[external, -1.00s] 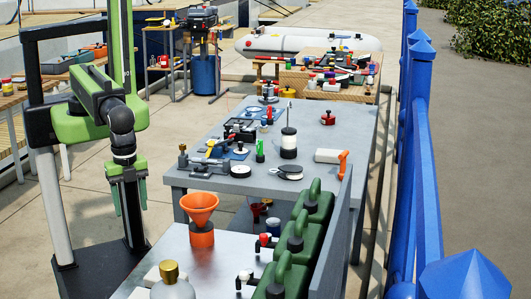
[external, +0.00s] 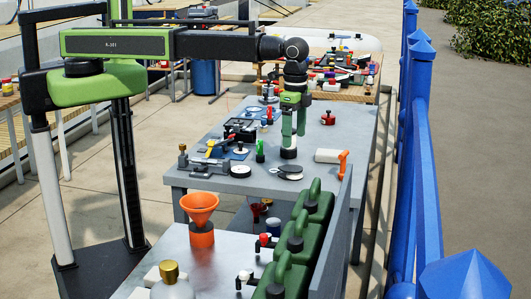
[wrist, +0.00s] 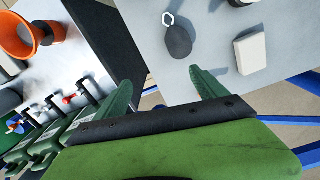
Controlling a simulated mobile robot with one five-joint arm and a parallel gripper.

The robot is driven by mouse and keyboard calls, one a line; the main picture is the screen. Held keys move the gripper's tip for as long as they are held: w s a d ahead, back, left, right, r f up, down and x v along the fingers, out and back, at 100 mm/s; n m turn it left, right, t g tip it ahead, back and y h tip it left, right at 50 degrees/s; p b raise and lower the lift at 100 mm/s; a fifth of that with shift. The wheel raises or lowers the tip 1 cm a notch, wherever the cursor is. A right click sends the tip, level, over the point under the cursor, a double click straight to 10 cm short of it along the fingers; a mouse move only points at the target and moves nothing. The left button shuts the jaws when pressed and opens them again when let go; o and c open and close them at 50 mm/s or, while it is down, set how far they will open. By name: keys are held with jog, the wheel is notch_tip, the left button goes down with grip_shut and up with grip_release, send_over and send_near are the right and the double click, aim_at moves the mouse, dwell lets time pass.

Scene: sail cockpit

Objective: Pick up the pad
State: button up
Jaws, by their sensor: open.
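My gripper (external: 294,137) hangs fingers-down over the right part of the grey table (external: 212,180). In the wrist view my gripper (wrist: 164,91) has its two green fingers wide apart with nothing between them. A flat dark rounded piece (external: 290,172) with a pale hook lies by the table's near edge; it also shows in the wrist view (wrist: 178,41), just beyond the fingers. A white block (external: 327,156) lies to its right; it also shows in the wrist view (wrist: 250,53), beyond the right finger. I cannot tell for sure which of these is the pad.
An orange piece (external: 342,164) is beside the white block. A nearer table holds an orange funnel (external: 200,208) and green canisters (external: 311,205). A black-and-white bottle (external: 289,153) stands behind my fingers. A blue railing (external: 421,150) runs along the right.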

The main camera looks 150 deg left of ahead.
jog(key=s+a+r+n+p, duration=0.15)
jog(key=s+a, duration=0.25)
jog(key=a, duration=0.6)
jog(key=s+a+r+n+p, duration=0.1)
jog(key=s+a+r, duration=0.3)
jog(key=a, duration=0.6)
jog(key=b, duration=1.3)
send_over(332, 152)
jog(key=f, duration=1.3)
jog(key=shift+w+d+f, duration=0.15)
jog(key=shift+w+f, duration=0.05)
jog(key=shift+f, duration=0.2)
jog(key=f+b, duration=0.5)
jog(key=shift+s+a+f, duration=0.2)
jog(key=shift+a, duration=0.05)
jog(key=shift+r, duration=0.2)
jog(key=c, duration=1.4)
